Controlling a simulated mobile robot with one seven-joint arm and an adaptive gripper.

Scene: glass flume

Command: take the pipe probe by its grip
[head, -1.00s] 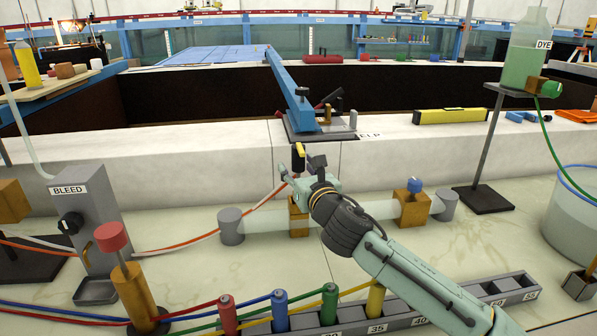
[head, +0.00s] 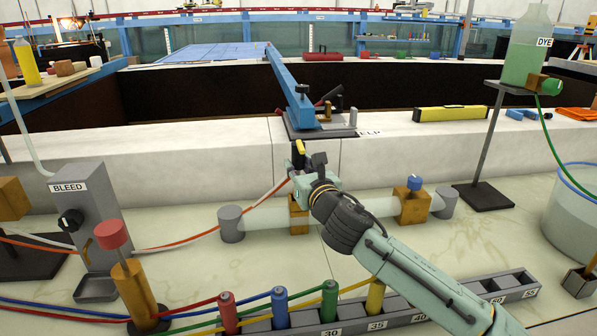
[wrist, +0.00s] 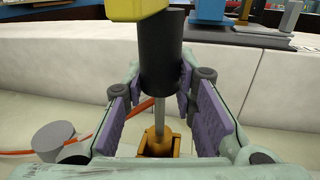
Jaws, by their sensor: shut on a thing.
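The pipe probe (head: 299,150) stands upright over the left brass fitting of a clear pipe (head: 355,209). In the wrist view its black grip (wrist: 160,55) has a yellow top (wrist: 138,9) and a thin metal stem (wrist: 161,115) running down into the brass fitting (wrist: 158,143). My gripper (head: 305,166) is shut on the black grip, with its purple-padded fingers on either side of it in the wrist view (wrist: 162,85). In the head view my gripper hides part of the grip and the stem.
A second brass fitting with a blue knob (head: 414,183) sits on the pipe to the right. A grey BLEED box (head: 90,215) stands at left, a rack of coloured plugs (head: 400,320) in front. A blue lever on a plate (head: 300,110) lies on the white ledge behind.

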